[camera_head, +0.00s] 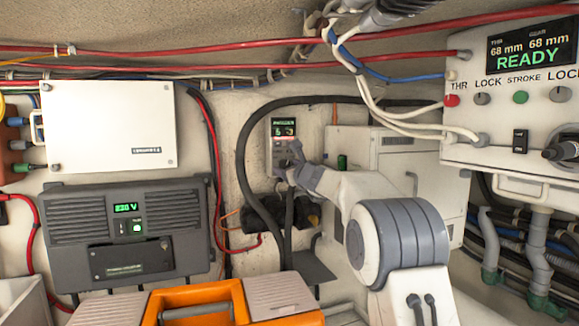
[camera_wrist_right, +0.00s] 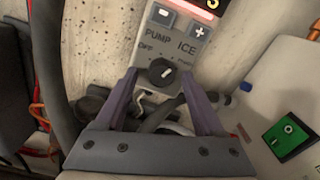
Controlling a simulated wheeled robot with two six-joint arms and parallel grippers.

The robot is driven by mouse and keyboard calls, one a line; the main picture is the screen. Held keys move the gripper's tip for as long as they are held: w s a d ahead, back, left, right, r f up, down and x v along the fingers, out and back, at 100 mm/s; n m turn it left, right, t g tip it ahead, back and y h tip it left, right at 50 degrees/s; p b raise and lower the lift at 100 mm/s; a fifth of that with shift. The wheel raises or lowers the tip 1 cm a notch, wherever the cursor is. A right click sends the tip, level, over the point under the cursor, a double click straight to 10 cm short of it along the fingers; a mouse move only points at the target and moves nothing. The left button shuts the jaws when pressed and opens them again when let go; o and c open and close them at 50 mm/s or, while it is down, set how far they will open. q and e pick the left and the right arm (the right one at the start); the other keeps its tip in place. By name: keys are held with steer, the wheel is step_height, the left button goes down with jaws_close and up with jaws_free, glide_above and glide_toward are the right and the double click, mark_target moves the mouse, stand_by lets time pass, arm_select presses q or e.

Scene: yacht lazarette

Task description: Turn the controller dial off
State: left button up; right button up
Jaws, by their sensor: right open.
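The controller (camera_head: 284,128) is a small grey panel on the back wall with a lit display. In the right wrist view its face (camera_wrist_right: 172,38) shows minus and plus buttons and the words PUMP, ICE and OFF. The black round dial (camera_wrist_right: 162,72) is low on that face. Its short white mark tilts slightly up and right, and OFF is printed at its upper left. My right gripper (camera_head: 290,162) is at the controller's lower part. In the wrist view its jaws (camera_wrist_right: 160,84) are open, one finger on either side of the dial; contact cannot be told. My left gripper is not in view.
A thick black hose (camera_head: 243,170) curves left of the controller. A white box (camera_head: 385,160) with a green switch (camera_wrist_right: 290,136) is at the right. A dark charger unit (camera_head: 130,230) and an orange toolbox (camera_head: 205,298) are at the lower left.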

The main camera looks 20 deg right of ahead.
jaws_close()
steer(key=shift+d, duration=0.2)
steer(key=shift+a, duration=0.1)
steer(key=n+b, duration=0.6)
steer(key=n, duration=0.7)
steer(key=shift+n+b, duration=0.3)
steer(key=shift+b, duration=0.1)
steer(key=n+b, duration=0.1)
steer(key=n, duration=0.3)
steer(key=shift+n, duration=0.3)
